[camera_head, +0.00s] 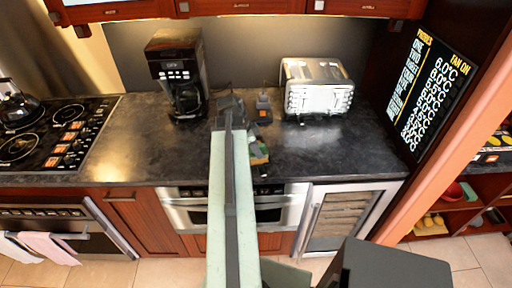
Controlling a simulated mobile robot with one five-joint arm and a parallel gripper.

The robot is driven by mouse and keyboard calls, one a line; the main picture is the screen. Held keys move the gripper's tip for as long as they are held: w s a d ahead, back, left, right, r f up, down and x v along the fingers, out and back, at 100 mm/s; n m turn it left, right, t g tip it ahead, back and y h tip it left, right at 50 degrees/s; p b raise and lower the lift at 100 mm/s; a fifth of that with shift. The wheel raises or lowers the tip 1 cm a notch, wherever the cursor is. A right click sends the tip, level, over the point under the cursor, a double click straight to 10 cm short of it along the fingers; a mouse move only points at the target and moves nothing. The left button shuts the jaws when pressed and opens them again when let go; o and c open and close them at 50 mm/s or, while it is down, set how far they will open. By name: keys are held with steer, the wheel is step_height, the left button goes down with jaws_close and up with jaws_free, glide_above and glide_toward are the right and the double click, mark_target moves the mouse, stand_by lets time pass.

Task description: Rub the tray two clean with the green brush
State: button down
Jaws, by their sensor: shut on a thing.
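My pale green arm reaches from the bottom of the view to the counter. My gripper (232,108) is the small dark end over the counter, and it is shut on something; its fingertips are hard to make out. A small green and yellow piece (258,152) shows just right of my arm, partly hidden by it. It looks like the green brush, but its shape is unclear. A small dark item with an orange patch (263,108) is just right of my gripper. I cannot pick out tray two; my arm covers part of the counter.
The dark counter (330,155) is mostly clear at right and left of my arm. A coffee maker (176,75) stands at back left and a toaster (318,88) at back right. A stove (50,135) is at left. A pillar (455,130) stands at right.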

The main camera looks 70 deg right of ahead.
steer(key=shift+s+a, duration=0.55)
steer(key=shift+a, duration=0.3)
steer(key=shift+d, duration=0.15)
steer(key=shift+w+d, duration=0.85)
steer(key=shift+d, duration=0.3)
steer(key=shift+d, duration=0.1)
steer(key=shift+w+d, duration=0.8)
steer(key=shift+d, duration=0.35)
steer(key=shift+d, duration=0.1)
steer(key=shift+w+d, duration=0.8)
steer(key=shift+d, duration=0.35)
